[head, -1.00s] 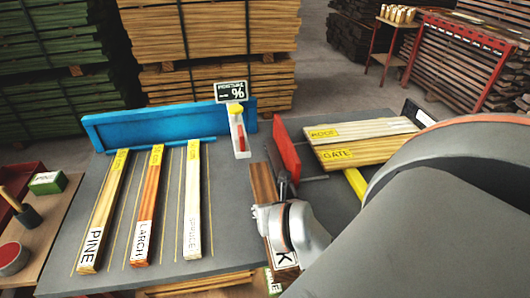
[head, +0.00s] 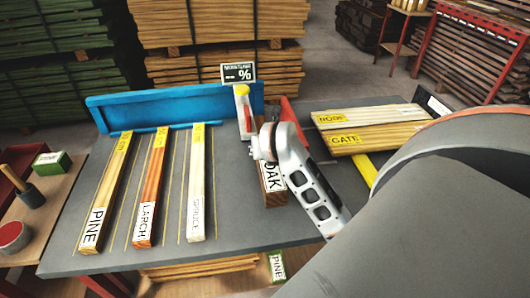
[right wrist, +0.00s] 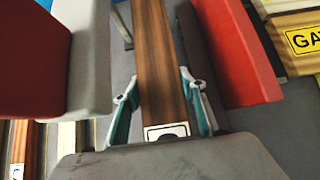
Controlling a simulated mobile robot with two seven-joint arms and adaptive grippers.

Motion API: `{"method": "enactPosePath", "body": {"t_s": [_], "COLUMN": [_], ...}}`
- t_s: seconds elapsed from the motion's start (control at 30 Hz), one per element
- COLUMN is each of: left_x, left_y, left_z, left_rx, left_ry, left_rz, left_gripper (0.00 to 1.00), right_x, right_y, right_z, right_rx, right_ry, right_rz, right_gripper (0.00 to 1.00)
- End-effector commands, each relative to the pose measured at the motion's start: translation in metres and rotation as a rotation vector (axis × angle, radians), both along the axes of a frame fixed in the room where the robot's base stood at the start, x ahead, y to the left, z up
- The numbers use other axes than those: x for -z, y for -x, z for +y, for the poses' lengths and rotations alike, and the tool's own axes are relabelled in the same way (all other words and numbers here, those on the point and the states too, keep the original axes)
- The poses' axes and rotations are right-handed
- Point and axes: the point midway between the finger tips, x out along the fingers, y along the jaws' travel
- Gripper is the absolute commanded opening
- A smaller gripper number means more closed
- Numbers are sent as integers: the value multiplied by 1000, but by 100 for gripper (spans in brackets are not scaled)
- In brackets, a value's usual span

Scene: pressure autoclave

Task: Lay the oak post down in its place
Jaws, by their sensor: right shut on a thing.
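The oak post (head: 275,199) is a dark brown bar with a white OAK label, mostly hidden behind my right gripper in the head view. My right gripper (head: 266,143) is shut on it above the right part of the grey table (head: 235,215). In the right wrist view the post (right wrist: 158,55) runs lengthwise between the two fingers (right wrist: 160,108), label end nearest the palm. I cannot tell whether it touches the table. Pine (head: 105,195), larch (head: 150,195) and spruce (head: 197,190) posts lie left of it, between thin yellow lines. My left gripper is not in view.
A blue rail (head: 170,107) closes the table's back. A small stand with a % sign (head: 238,73) stands behind the post. A red upright plate (head: 292,115) is close to the gripper's right. Boards labelled ROOF and GATE (head: 370,135) lie further right. Bare table lies between spruce and oak.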

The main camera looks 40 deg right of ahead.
Motion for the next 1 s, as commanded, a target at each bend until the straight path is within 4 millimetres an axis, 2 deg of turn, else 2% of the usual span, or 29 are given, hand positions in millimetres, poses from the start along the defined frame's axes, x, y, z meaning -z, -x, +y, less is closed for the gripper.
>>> {"method": "enactPosePath", "body": {"t_s": [0.13, 0.4, 0.8, 0.83, 0.9, 1.0], "left_x": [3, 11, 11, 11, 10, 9], "left_y": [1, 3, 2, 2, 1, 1], "left_z": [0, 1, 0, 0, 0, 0], "left_rx": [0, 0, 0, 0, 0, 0], "left_ry": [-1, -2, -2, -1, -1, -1], "left_rz": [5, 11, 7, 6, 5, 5], "left_gripper": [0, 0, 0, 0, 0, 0], "right_x": [2, 31, 35, 38, 37, 37], "right_y": [-4, -3, -4, -3, -3, -3], "right_z": [-3, -2, -2, -1, -1, -1], "right_rx": [1, -1, -1, -1, -1, -1], "right_ry": [4, 3, 3, -1, -1, -1], "right_rz": [-5, -4, -5, 0, 0, 0], "right_gripper": [0, 0, 0, 44, 58, 58]}}
